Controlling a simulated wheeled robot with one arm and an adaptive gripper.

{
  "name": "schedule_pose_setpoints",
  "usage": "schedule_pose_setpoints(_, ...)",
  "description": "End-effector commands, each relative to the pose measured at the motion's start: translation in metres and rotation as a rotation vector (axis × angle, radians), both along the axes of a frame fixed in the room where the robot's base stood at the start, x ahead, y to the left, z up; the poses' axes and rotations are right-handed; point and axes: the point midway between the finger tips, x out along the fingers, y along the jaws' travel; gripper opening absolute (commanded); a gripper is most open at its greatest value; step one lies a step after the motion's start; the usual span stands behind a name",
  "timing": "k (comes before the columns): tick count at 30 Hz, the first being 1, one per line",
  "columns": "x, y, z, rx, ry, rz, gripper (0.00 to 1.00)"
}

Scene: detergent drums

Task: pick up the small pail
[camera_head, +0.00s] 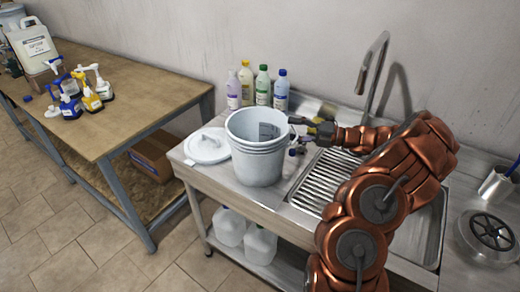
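The small pail (257,165) is a pale blue-grey open bucket. It stands upright on the metal sink counter, left of the ribbed drainboard. A white round lid with a handle (208,146) lies flat on the counter to its left. My gripper (297,134) is at the right side of the pail, near its rim, with the arm reaching in from the right. The dark fingers are small and partly lost against the pail and counter. I cannot tell whether they touch the pail or how far apart they are.
Several coloured bottles (263,86) stand behind the pail by the wall. A tall faucet (374,62) rises at the back right. White jugs (260,244) sit on the shelf below. A wooden table (150,92) with spray bottles is at the left.

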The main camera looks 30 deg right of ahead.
Motion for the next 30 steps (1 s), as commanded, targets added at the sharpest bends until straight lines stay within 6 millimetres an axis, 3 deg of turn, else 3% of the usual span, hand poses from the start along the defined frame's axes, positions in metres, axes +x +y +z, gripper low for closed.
schedule_pose_setpoints(7, 0.000, 0.002, -0.005, -0.002, 0.010, 0.005, 0.01)
schedule_pose_setpoints(22, 0.000, 0.002, -0.006, -0.003, 0.013, 0.005, 0.00)
schedule_pose_setpoints(30, 0.000, 0.002, 0.015, -0.004, 0.010, 0.004, 0.00)
